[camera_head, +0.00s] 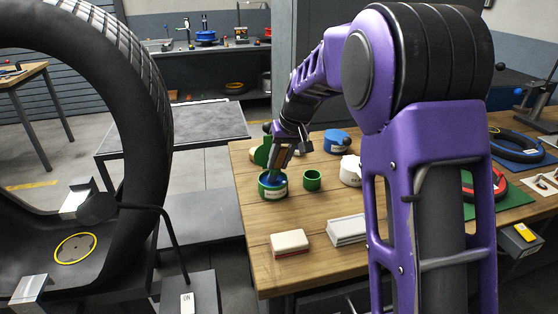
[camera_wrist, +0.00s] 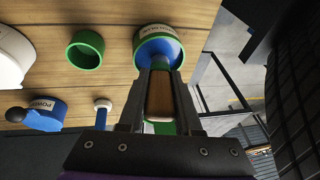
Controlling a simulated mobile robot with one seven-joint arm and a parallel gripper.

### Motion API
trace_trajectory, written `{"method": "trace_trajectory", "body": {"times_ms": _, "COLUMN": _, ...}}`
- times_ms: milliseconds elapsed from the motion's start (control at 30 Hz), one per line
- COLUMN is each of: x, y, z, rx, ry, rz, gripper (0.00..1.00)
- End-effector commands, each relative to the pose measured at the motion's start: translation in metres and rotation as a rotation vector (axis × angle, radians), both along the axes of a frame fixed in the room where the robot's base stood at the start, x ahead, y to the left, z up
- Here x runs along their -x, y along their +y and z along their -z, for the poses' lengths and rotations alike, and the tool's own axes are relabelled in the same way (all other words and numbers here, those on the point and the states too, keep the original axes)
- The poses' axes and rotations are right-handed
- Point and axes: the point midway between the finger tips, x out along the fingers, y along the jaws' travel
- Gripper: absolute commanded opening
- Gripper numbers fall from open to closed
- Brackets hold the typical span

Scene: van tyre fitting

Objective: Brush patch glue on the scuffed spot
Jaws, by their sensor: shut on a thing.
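The tyre (camera_head: 150,90) stands upright at the left in the head view. A yellow ring (camera_head: 75,247) marks a dark patch on its inner surface, which looks like the scuffed spot. A green glue tin (camera_head: 272,190) with blue inside stands at the table's near left; it also shows in the wrist view (camera_wrist: 160,32). My gripper (camera_wrist: 160,80) is shut on a brush with a wooden handle (camera_wrist: 159,98). It holds the brush over the tin, and the brush's lower end is at the tin's mouth. I cannot tell how deep the bristles reach.
A small green cup (camera_head: 312,180) stands right of the tin. White-topped blocks (camera_head: 290,241) lie nearer the front edge. A white pot (camera_head: 350,171) and a blue pot (camera_head: 337,141) stand behind.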

Motion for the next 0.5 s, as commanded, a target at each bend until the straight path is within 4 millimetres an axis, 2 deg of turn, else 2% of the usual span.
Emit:
{"method": "trace_trajectory", "body": {"times_ms": 333, "x": 0.001, "y": 0.0, "z": 0.001, "rx": 0.001, "ry": 0.004, "rz": 0.0, "gripper": 0.0}}
{"method": "trace_trajectory", "body": {"times_ms": 500, "x": 0.001, "y": 0.0, "z": -0.009, "rx": 0.001, "ry": 0.003, "rz": -0.001, "gripper": 0.0}}
